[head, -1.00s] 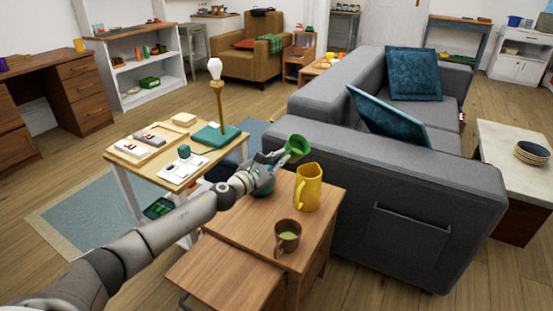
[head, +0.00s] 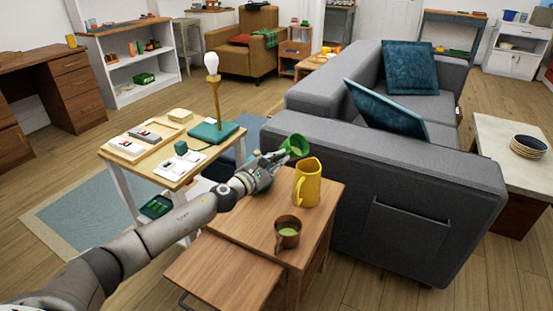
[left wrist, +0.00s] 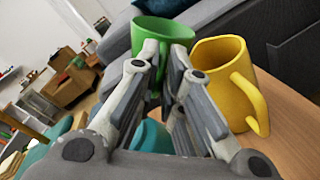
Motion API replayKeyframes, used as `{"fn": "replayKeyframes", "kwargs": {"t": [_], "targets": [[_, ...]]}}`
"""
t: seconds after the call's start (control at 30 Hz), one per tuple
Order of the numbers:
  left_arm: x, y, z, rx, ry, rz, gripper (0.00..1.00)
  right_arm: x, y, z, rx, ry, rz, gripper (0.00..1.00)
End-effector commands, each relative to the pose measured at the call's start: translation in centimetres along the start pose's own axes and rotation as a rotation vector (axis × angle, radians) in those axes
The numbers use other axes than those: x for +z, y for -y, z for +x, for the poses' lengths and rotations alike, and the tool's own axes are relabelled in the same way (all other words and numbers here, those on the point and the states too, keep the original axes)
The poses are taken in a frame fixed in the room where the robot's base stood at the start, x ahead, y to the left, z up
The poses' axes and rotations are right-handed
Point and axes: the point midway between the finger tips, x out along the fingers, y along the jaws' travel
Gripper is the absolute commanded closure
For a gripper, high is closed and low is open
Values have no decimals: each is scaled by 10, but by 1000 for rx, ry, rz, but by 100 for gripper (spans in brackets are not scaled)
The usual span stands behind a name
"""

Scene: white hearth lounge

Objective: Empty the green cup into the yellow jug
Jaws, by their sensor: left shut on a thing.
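The green cup (head: 294,145) is held in my left gripper (head: 272,160), which is shut on it, above the side table beside the yellow jug. In the head view the cup is tilted. In the left wrist view the green cup (left wrist: 160,35) sits between the fingers of the left gripper (left wrist: 168,75). The yellow jug (head: 308,184) stands upright on the wooden side table, just right of the cup; it also shows in the left wrist view (left wrist: 225,80). The inside of the jug is hidden. My right gripper is not in view.
A brown mug (head: 288,234) with green contents stands on the wooden side table (head: 245,228) in front of the jug. The grey sofa (head: 400,195) is close behind. A lamp (head: 214,95) stands on the table at left.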

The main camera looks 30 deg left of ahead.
Motion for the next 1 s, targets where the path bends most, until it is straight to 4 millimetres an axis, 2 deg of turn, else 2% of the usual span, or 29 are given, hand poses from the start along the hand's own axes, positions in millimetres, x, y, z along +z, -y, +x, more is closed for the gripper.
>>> {"fn": "replayKeyframes", "kwargs": {"t": [0.33, 0.63, 1.0], "targets": [[2, 4, 0, 3, 0, 49, 100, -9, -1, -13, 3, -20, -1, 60], [5, 6, -1, 4, 0, 87, 100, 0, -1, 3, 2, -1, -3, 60], [9, 7, -2, 6, -2, 133, 100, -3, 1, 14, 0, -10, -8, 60]]}}
